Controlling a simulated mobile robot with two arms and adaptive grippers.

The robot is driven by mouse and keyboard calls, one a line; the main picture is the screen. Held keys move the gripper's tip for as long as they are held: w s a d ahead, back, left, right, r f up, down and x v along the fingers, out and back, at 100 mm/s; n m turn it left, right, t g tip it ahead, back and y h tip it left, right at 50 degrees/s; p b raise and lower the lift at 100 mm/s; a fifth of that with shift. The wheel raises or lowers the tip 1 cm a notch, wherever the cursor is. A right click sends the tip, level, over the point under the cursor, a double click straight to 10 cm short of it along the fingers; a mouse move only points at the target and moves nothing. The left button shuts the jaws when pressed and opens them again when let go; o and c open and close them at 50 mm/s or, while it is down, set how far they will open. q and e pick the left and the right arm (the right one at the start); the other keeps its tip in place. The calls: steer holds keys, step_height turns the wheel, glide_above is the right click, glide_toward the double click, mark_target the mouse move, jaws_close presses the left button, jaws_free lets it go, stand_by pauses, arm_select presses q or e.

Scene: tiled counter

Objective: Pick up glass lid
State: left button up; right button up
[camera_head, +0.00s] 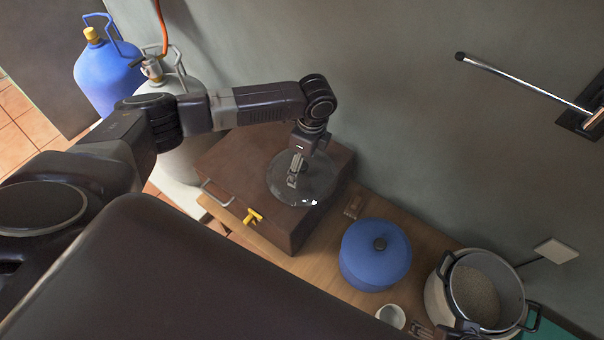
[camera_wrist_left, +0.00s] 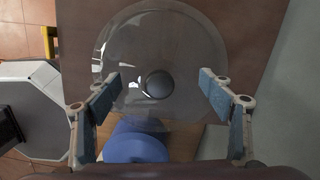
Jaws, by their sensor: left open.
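The glass lid (camera_head: 318,184) is a clear round disc lying on top of the brown box (camera_head: 222,165). In the left wrist view the glass lid (camera_wrist_left: 183,52) shows its dark round knob (camera_wrist_left: 158,84) near the middle of the picture. My left gripper (camera_head: 293,181) is over the lid, pointing down. In the left wrist view my left gripper (camera_wrist_left: 162,86) is open, with one finger on each side of the knob and a gap on both sides. In the head view the gripper hides the knob.
A blue lidded pot (camera_head: 365,262) stands right of the box on the wooden counter, with a white cup (camera_head: 391,316) and a grain-filled pot (camera_head: 438,300) beyond. Gas cylinders (camera_head: 103,75) stand at the left. A metal bar (camera_head: 520,80) juts from the wall.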

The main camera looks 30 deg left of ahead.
arm_select(q)
steer(key=shift+s, duration=0.1)
jaws_close()
stand_by(0.4)
